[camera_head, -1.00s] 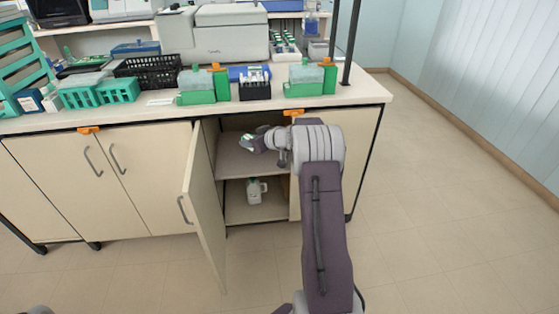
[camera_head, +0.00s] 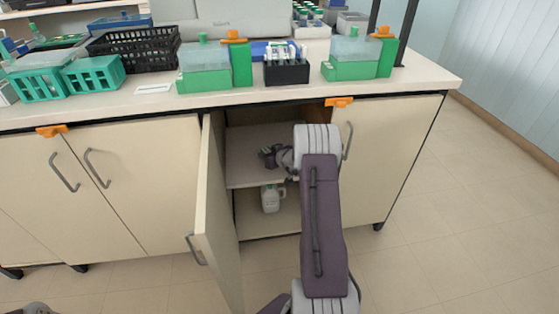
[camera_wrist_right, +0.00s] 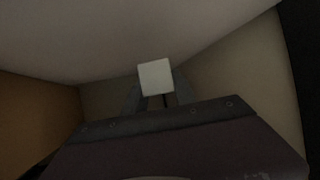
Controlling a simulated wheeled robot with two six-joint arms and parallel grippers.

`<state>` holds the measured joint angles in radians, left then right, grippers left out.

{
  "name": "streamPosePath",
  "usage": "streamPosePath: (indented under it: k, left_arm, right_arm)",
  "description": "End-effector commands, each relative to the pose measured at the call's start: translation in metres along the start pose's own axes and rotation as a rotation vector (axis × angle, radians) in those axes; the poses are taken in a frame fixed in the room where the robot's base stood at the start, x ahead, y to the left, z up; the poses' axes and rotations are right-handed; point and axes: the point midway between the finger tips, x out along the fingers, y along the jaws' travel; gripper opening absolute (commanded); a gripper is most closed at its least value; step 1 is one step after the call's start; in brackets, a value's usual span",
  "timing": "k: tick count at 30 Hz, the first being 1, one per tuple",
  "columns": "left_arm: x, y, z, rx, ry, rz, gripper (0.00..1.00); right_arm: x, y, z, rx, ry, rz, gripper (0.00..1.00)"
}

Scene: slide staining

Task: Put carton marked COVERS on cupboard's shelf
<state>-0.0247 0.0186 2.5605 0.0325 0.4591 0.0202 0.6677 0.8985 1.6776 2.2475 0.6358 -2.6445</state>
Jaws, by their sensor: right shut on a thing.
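The cupboard (camera_head: 219,230) under the bench is open, with its door swung out on the left. Its shelf (camera_head: 250,173) is partly hidden by my right arm. My right gripper (camera_head: 268,156) is inside the upper compartment, above the shelf. In the right wrist view it is shut on a small pale carton (camera_wrist_right: 156,77), held between the fingertips. No marking is readable on the carton, and I cannot tell whether it touches the shelf. My left gripper is not in view.
A white jug (camera_head: 271,198) stands in the lower compartment. The open door (camera_head: 213,200) is close to the left of my arm. Green staining boxes (camera_head: 203,68) and a black basket (camera_head: 135,48) stand on the bench top above. The floor at right is clear.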

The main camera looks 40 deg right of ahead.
Motion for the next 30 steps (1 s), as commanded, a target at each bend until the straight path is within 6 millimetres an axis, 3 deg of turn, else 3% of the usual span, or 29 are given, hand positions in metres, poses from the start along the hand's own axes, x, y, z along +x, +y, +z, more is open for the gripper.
streamPosePath:
  k: [7, 13, 26, 27, 29, 30]
  left_arm:
    - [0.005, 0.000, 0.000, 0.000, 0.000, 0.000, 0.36]
    - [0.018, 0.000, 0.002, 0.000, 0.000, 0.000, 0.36]
    - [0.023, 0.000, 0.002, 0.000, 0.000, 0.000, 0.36]
    - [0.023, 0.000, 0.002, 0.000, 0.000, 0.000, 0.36]
    - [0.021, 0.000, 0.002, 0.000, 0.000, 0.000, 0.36]
    - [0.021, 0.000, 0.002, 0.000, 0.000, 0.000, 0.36]
  right_arm:
    - [0.007, 0.000, 0.013, -0.001, 0.001, 0.000, 0.00]
    - [0.024, 0.000, 0.043, 0.000, 0.000, -0.001, 0.00]
    - [0.025, 0.000, 0.045, -0.002, 0.002, 0.000, 0.00]
    - [0.025, 0.000, 0.045, -0.002, 0.002, -0.001, 0.35]
    - [0.025, 0.000, 0.044, -0.002, 0.001, -0.001, 0.52]
    - [0.025, 0.000, 0.044, -0.002, 0.001, -0.001, 0.54]
